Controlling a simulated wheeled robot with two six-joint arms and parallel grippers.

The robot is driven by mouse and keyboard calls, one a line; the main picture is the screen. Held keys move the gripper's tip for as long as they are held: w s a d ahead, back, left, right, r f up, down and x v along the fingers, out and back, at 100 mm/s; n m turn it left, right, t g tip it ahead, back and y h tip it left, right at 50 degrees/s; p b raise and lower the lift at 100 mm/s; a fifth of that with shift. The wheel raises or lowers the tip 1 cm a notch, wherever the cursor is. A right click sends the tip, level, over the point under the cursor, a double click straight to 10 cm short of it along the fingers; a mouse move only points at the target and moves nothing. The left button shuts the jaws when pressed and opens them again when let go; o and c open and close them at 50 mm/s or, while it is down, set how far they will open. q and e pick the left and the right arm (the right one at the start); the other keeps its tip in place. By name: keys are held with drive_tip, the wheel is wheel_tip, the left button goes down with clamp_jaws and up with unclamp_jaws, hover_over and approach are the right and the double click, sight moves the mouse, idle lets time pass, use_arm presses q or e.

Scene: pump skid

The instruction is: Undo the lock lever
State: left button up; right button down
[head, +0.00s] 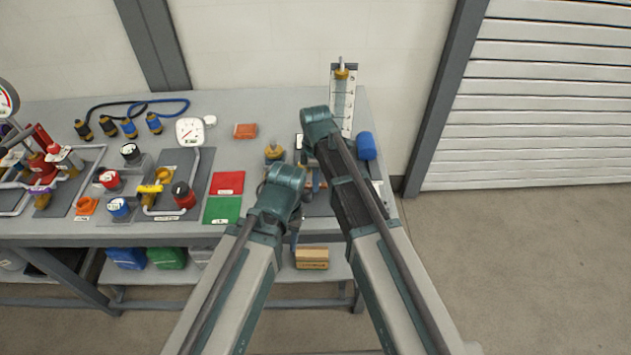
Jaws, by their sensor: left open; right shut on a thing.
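My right gripper (305,168) points down over the right part of the bench, mostly hidden by its own wrist. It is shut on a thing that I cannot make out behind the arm. My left gripper (295,232) is lower in the picture, near the front edge of the bench, and is open; its fingers are small and partly covered by its own wrist. A dark grey fixture (318,205) with orange parts shows between the two arms. I cannot pick out the lock lever; the arms cover much of this area.
A white scale panel (344,100) and a blue cylinder (366,146) stand behind my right arm. The floor at right is clear.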

drive_tip(key=shift+n, duration=0.3)
idle(0.4)
drive_tip(key=c, duration=0.7)
unclamp_jaws()
drive_tip(key=shift+c, duration=0.2)
drive_tip(key=shift+r, duration=0.15)
wheel_tip(320, 180, up, 14)
drive_tip(key=p, duration=1.3)
drive_tip(key=shift+f+p, duration=0.25)
drive_tip(key=shift+p, duration=0.15)
